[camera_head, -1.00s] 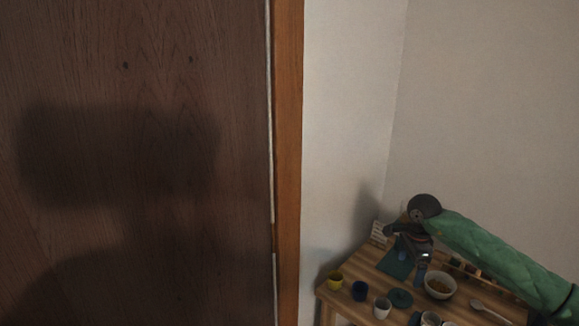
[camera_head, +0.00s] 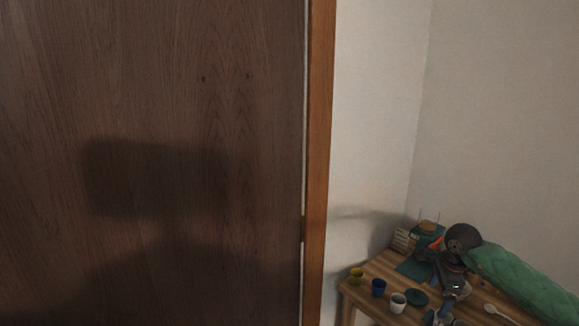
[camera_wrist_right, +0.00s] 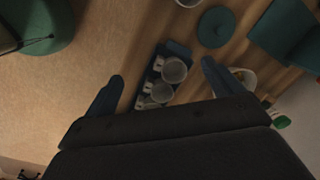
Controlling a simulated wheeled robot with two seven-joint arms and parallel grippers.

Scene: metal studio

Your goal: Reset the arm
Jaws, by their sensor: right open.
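My right arm, in a green sleeve, comes in from the right in the head view. My right gripper (camera_head: 445,308) hangs over the wooden table (camera_head: 372,301) at the lower right. In the right wrist view the right gripper (camera_wrist_right: 163,82) shows its two dark fingers wide apart with nothing held between them. White cups in a dark holder (camera_wrist_right: 158,82) lie below, between the fingers in that view; I cannot tell how far below. My left gripper is not in view.
On the table stand a yellow cup (camera_head: 356,274), a blue cup (camera_head: 378,287), a white cup (camera_head: 398,302), a green disc (camera_head: 416,297) and a spoon (camera_head: 497,313). A brown wooden door (camera_head: 190,90) with an orange-brown frame (camera_head: 320,120) fills the left. Pale walls stand behind the table.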

